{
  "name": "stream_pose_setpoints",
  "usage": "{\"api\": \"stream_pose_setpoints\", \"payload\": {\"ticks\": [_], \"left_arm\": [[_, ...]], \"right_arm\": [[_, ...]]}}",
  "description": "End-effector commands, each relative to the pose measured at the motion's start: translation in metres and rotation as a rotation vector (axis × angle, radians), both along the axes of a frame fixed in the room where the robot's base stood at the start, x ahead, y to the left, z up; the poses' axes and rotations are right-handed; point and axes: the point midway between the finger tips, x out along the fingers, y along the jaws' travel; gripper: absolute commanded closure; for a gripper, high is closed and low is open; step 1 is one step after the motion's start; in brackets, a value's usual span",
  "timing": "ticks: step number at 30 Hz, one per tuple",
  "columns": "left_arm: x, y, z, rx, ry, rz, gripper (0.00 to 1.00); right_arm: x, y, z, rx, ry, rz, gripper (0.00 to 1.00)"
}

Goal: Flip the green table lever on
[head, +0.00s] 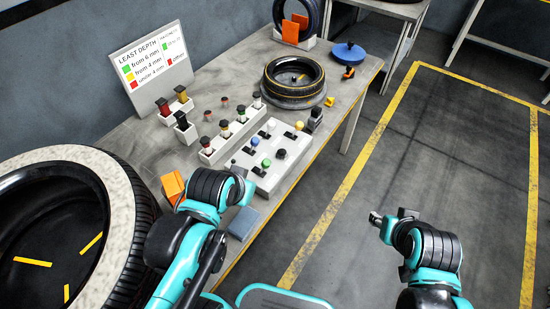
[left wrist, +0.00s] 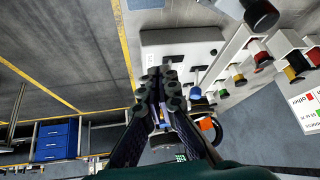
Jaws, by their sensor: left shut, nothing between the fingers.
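The pale lever panel (head: 262,180) lies on the table and carries several small levers with coloured knobs. The green-knobbed lever (head: 266,163) stands near the middle of its front row, with a blue knob (head: 255,141) behind it and a black knob (head: 281,153) to its right. My left gripper (head: 243,180) is at the panel's near left corner, left of and nearer than the green lever. In the left wrist view its fingers (left wrist: 166,82) are shut, empty, and in front of the panel (left wrist: 182,42); I cannot make out the green knob there. My right gripper (head: 391,215) is empty over the floor, fingers apart.
A rack of dark-topped plungers (head: 231,140) stands just behind the panel. A tyre (head: 293,77) lies farther back on the table. A large tyre (head: 128,210) is at the left, and an orange block (head: 172,186) is near my left arm. The floor at right is clear.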

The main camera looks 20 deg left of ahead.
Motion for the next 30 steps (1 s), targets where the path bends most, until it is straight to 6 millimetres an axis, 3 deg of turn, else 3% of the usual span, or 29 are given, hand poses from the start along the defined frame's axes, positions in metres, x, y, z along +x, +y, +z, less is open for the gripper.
{"api": "stream_pose_setpoints", "payload": {"ticks": [1,6,10,15,21,30], "left_arm": [[0.009,-0.004,0.018,0.034,0.023,-0.065,1.0],[0.044,-0.023,0.052,0.198,0.14,-0.422,1.0],[0.071,-0.041,0.065,0.307,0.225,-0.732,1.0],[0.097,-0.06,0.066,0.398,0.295,-1.066,1.0],[0.109,-0.071,0.059,0.437,0.326,-1.265,1.0],[0.11,-0.072,0.055,0.441,0.329,-1.291,1.0]], "right_arm": [[0.0,0.0,0.016,0.0,0.0,0.0,0.6],[0.0,0.0,0.059,0.0,0.0,0.0,0.6],[0.0,0.0,0.089,0.0,0.0,0.0,0.6],[0.0,0.0,0.116,0.0,0.0,0.0,0.6],[0.0,0.0,0.128,0.0,0.0,0.0,0.6],[0.0,0.0,0.127,0.0,0.0,0.0,0.6]]}}
